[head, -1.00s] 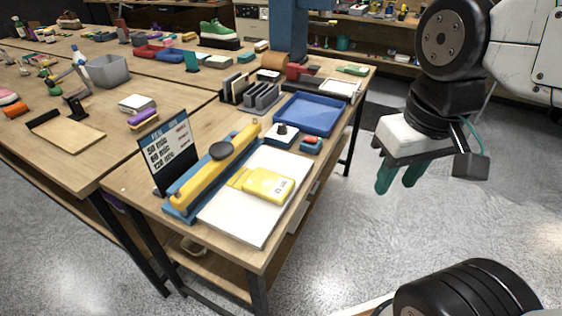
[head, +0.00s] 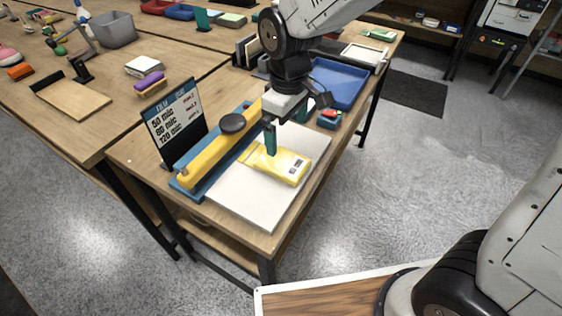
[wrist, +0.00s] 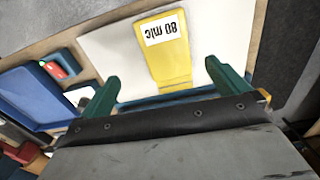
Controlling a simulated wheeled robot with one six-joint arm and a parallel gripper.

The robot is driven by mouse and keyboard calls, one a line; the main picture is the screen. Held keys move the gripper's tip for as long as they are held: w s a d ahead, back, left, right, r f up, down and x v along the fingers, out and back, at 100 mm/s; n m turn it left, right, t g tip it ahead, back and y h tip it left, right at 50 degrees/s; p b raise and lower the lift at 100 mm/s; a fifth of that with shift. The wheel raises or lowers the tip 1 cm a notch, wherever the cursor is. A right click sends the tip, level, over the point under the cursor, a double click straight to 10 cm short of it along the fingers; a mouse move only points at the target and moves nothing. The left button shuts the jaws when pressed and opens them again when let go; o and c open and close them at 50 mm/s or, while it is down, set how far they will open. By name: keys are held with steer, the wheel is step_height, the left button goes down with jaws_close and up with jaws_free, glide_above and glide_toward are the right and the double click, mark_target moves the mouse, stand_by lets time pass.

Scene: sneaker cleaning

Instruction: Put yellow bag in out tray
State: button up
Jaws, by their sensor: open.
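The yellow bag (head: 279,164) lies flat on a white board (head: 235,198) on the near end of the workbench. In the wrist view the bag (wrist: 166,62) shows a label reading "80 mic" and lies between and beyond the green fingertips. A blue tray (head: 336,82), likely the out tray, lies farther back on the same bench and looks empty. It also shows at the left in the wrist view (wrist: 27,95).
A blue sealer with a yellow arm (head: 212,149) runs along the board's left side. A dark sign (head: 174,122) stands left of it. A small blue box with a red top (head: 329,118) sits between board and tray. Open floor lies right of the bench.

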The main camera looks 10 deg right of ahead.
mark_target(281, 160)
steer(key=shift+w+a+f, duration=0.2)
steer(key=shift+a+f, duration=0.45)
steer(key=shift+f, duration=0.25)
steer(key=f, duration=0.7)
steer(key=shift+s+f, duration=0.15)
steer(key=shift+s, duration=0.15)
steer(key=c, duration=1.1)
steer(key=shift+r, duration=0.2)
